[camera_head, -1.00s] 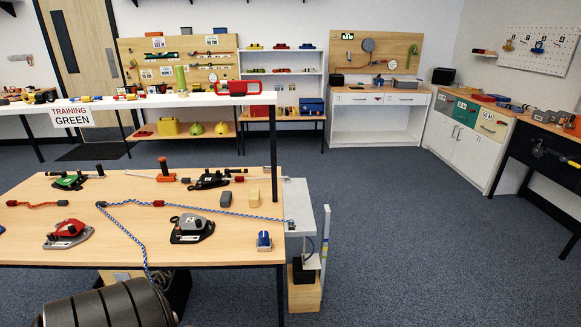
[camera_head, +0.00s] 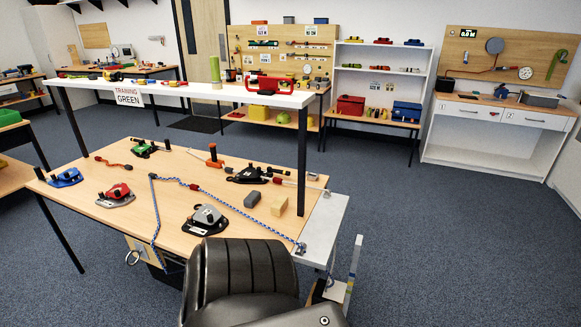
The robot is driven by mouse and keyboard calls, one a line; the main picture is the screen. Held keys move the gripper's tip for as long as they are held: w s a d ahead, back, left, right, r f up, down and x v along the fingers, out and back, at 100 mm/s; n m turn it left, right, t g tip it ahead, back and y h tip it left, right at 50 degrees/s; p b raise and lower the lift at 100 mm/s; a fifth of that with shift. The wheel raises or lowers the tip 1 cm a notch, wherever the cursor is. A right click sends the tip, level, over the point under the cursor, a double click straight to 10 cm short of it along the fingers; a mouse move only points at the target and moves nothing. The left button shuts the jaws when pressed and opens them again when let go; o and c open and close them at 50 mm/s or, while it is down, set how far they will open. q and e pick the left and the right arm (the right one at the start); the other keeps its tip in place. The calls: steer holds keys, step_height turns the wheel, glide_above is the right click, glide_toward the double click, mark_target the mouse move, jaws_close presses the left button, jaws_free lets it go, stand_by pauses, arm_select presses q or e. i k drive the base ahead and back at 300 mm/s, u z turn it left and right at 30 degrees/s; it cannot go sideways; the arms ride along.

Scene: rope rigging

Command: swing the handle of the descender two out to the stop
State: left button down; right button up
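Several descenders lie on the wooden rigging table in the head view. A grey descender (camera_head: 207,217) on a dark base sits near the front edge; its small label is too blurred to read surely. A red descender (camera_head: 115,193) and a blue one (camera_head: 66,178) lie to its left. A green one (camera_head: 143,150) and a black one (camera_head: 247,175) lie farther back. I cannot tell surely which is number two, nor how its handle stands. A blue rope (camera_head: 236,209) runs across the table past the grey descender. Neither gripper shows.
A grey side plate (camera_head: 326,221) adjoins there. Carpet (camera_head: 420,240) at right is clear.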

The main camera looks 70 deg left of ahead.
mark_target(270, 169)
steer(key=u, duration=0.35)
steer(key=i, duration=0.85)
steer(key=u, duration=1.35)
steer(key=i, duration=0.7)
steer(key=u, duration=0.7)
